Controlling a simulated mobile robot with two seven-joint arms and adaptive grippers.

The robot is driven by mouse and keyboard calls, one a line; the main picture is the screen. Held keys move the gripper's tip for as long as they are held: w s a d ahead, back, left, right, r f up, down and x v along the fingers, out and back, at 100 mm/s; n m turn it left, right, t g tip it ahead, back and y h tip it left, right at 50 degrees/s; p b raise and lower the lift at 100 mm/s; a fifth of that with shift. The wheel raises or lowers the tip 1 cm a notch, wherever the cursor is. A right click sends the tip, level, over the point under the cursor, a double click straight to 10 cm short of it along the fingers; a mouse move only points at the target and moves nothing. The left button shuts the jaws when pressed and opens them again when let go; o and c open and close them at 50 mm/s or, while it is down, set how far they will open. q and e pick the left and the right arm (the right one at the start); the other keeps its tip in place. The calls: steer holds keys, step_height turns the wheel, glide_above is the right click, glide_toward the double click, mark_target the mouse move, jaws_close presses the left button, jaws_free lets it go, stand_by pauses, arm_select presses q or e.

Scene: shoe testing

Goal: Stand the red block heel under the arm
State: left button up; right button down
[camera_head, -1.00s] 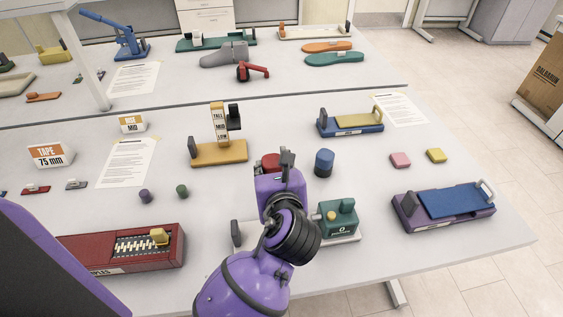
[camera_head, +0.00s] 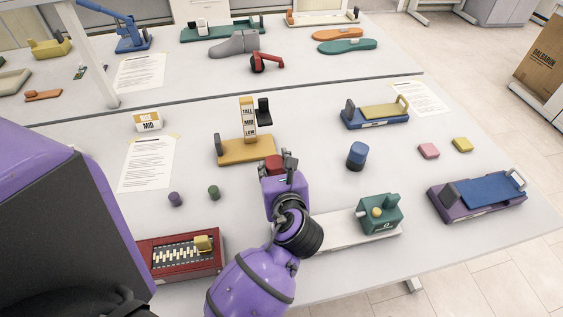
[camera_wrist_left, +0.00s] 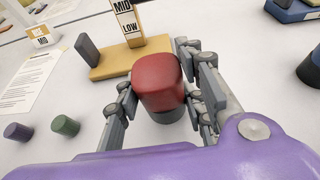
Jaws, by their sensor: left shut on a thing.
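The red block heel (camera_head: 273,164) is between the fingers of my left gripper (camera_head: 282,166). In the left wrist view the heel (camera_wrist_left: 158,80) is upright, red with a dark lower end, and the gripper (camera_wrist_left: 165,92) is shut on it. The ochre gauge (camera_head: 245,150) is just beyond and to the left of the heel, with a post (camera_head: 248,120) marked TALL, MID, LOW. A black arm piece (camera_head: 264,111) shows at the post's right side. The heel is beside the gauge's base. I cannot tell whether its bottom touches the table.
A blue cylinder (camera_head: 356,156) stands to the right. A green device (camera_head: 380,213) on a pale base is near the front. Purple (camera_head: 175,199) and green (camera_head: 213,192) small cylinders stand left.

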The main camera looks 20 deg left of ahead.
arm_select(q)
steer(key=shift+a+f, duration=0.25)
steer(key=shift+a, duration=0.15)
steer(key=shift+w+a, duration=0.55)
steer(key=shift+w, duration=0.25)
steer(key=shift+w+a, duration=0.55)
steer(key=shift+w, duration=0.2)
steer(key=shift+w+a, duration=0.55)
steer(key=shift+w, duration=0.25)
steer(key=shift+w+a, duration=0.9)
steer(key=shift+w, duration=0.35)
steer(key=shift+w+a, duration=0.9)
steer(key=shift+w, duration=0.3)
stand_by(0.4)
steer(key=o, duration=1.4)
steer(key=shift+c, duration=0.2)
